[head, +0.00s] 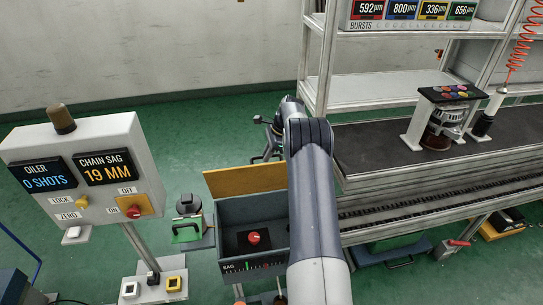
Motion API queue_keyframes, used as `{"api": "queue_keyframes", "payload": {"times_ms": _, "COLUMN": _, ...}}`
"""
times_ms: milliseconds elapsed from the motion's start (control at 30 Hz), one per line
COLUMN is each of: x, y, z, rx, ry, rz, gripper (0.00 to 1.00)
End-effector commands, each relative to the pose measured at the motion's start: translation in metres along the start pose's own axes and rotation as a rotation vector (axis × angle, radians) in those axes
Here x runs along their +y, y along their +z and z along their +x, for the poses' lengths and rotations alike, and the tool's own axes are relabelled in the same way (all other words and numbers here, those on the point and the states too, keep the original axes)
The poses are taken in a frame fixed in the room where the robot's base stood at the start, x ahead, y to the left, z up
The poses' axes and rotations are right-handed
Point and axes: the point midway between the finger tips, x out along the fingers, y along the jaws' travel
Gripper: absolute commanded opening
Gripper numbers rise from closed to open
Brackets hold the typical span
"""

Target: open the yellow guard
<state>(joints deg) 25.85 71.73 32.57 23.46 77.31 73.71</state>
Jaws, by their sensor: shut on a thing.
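The yellow guard (246,181) is a flat panel standing raised along the back of a grey box (234,219). The box's inside shows, with a red knob (253,238) on a dark base. My gripper (267,155) is small and dark, at the guard's top edge on the right, just left of my arm. It is shut on the guard, though its fingertips are hard to make out. My arm covers the right side of the box and the guard's right end.
A control panel (110,122) with two displays stands at the left. A small green-and-grey device (187,232) sits just left of the box. The conveyor bench (385,150) and shelving (375,85) fill the right. Green floor is open behind the box.

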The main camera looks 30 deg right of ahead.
Motion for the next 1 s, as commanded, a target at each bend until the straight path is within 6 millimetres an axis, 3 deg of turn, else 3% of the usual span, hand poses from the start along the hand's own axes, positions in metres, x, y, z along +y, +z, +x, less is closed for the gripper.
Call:
{"api": "queue_keyframes", "payload": {"times_ms": 33, "x": -0.001, "y": -0.002, "z": 0.007, "rx": 0.004, "ry": 0.007, "rz": 0.007, "gripper": 0.0}}
{"api": "queue_keyframes", "payload": {"times_ms": 533, "x": -0.028, "y": 0.003, "z": 0.005, "rx": 0.006, "ry": 0.008, "rz": 0.008, "gripper": 0.0}}
{"api": "queue_keyframes", "payload": {"times_ms": 1000, "x": -0.038, "y": 0.003, "z": 0.006, "rx": 0.006, "ry": 0.012, "rz": 0.01, "gripper": 0.0}}
